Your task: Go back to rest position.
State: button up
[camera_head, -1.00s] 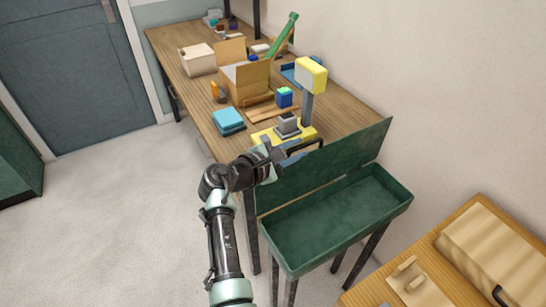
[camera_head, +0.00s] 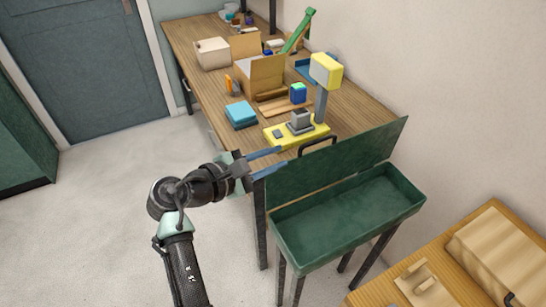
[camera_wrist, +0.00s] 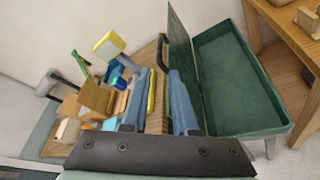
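My gripper (camera_head: 276,161) is open and empty, with its two blue-grey fingers apart. In the head view it is in front of the wooden table's near end, left of the green box's raised lid (camera_head: 345,160). The wrist view also shows my gripper (camera_wrist: 160,95) with both fingers spread and nothing between them. The green box (camera_head: 350,222) stands open and looks empty inside. Its lid is upright, with a dark handle (camera_head: 318,141) on the top edge. The fingers look apart from the handle.
The wooden table (camera_head: 205,95) holds a yellow-based device (camera_head: 297,137), a light-blue block (camera_head: 241,113), an open cardboard box (camera_head: 262,77) and other items. A second wooden table (camera_head: 378,291) is at lower right. Pale floor at left is clear.

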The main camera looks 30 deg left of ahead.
jog(key=w+d+r+m+t+y, duration=0.1)
jog(key=d+r+m+t+y, duration=0.2)
jog(key=r, duration=0.5)
jog(key=w+d+r+m+t, duration=0.1)
jog(key=d+r+m, duration=0.4)
jog(key=r, duration=0.4)
jog(key=w+d+r+m+t+y, duration=0.1)
jog(key=d+r+m+y, duration=0.1)
jog(key=r+m, duration=0.45)
jog(key=s+d+r+m+t, duration=0.4)
jog(key=s+r, duration=0.4)
jog(key=r, duration=0.3)
jog(key=s+d+r+m+t, duration=0.4)
jog(key=s+d+r, duration=0.3)
jog(key=r, duration=0.5)
jog(key=shift+s+t, duration=0.3)
jog(key=shift+s, duration=0.65)
jog(key=shift+f+m, duration=0.1)
jog(key=shift+m, duration=0.15)
